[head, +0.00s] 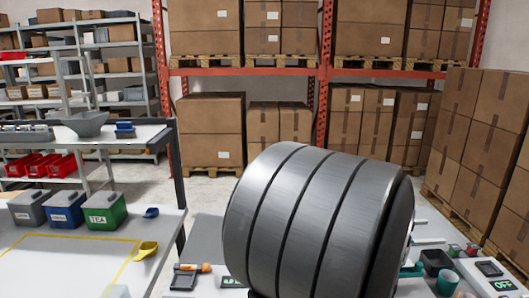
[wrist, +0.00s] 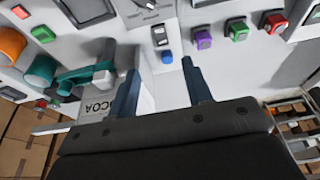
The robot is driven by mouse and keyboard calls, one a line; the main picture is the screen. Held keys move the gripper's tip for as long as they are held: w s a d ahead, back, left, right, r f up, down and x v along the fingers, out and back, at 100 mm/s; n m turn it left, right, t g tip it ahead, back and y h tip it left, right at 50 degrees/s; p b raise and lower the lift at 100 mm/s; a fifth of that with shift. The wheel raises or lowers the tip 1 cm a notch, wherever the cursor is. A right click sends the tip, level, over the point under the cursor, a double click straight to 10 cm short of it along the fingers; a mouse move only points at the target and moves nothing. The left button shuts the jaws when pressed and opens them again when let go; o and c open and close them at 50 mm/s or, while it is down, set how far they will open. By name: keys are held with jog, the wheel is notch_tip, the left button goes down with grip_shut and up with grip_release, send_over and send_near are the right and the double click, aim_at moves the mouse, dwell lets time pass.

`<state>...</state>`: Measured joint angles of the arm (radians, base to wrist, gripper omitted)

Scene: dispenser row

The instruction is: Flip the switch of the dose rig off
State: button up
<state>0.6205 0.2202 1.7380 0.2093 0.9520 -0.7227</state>
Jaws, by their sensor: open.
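My gripper (wrist: 161,56) shows in the wrist view as two dark blue fingers, spread apart with nothing between them. The fingertips point at a light panel (wrist: 145,65). A small rocker switch (wrist: 160,36) sits on this panel between and just beyond the tips, with a blue knob (wrist: 167,57) close by. A red switch (wrist: 273,22) in a grey frame is farther right. I cannot tell which switch belongs to the dose rig. In the head view, a dark switch (head: 489,268) sits near a display (head: 503,284) reading OFF. My arm hides the gripper there.
Purple (wrist: 203,39) and green (wrist: 237,28) knobs stand right of the fingers. A teal handle (wrist: 85,78) and a COCOA-labelled part (wrist: 99,106) lie close on the left. In the head view, a TEA bin (head: 104,210) and yellow scoop (head: 146,250) are on the left table.

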jog(key=s+r+t, duration=0.1)
jog(key=s+r, duration=0.2)
jog(key=x, duration=1.7)
jog(key=shift+c, duration=0.4)
